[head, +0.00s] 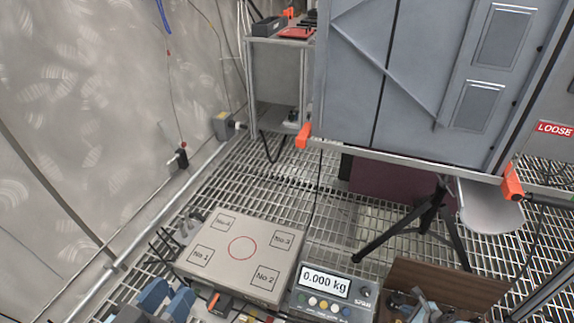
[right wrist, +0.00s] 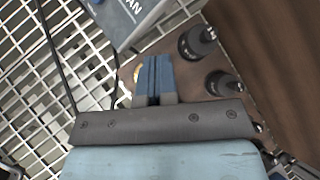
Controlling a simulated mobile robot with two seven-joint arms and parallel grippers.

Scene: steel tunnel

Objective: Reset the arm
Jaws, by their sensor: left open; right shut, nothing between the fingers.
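My left gripper (head: 165,300) is at the lower left edge of the head view. Its two blue fingers are apart and nothing shows between them. My right gripper (right wrist: 156,62) shows in the right wrist view with its blue fingers closed together and empty. It is over or beside a brown box (right wrist: 262,60) that holds dark knobbed weights (right wrist: 198,42). The same box (head: 450,280) is at the lower right of the head view, partly cut off. How far the fingertips are above the box's contents is hard to tell.
A scale platform (head: 215,262) with numbered squares and a red circle is bare. Its display (head: 323,283) reads 0.000 kg. A black tripod (head: 428,220) stands behind. A large grey cabinet (head: 420,80) is at the back. Open metal grating lies between.

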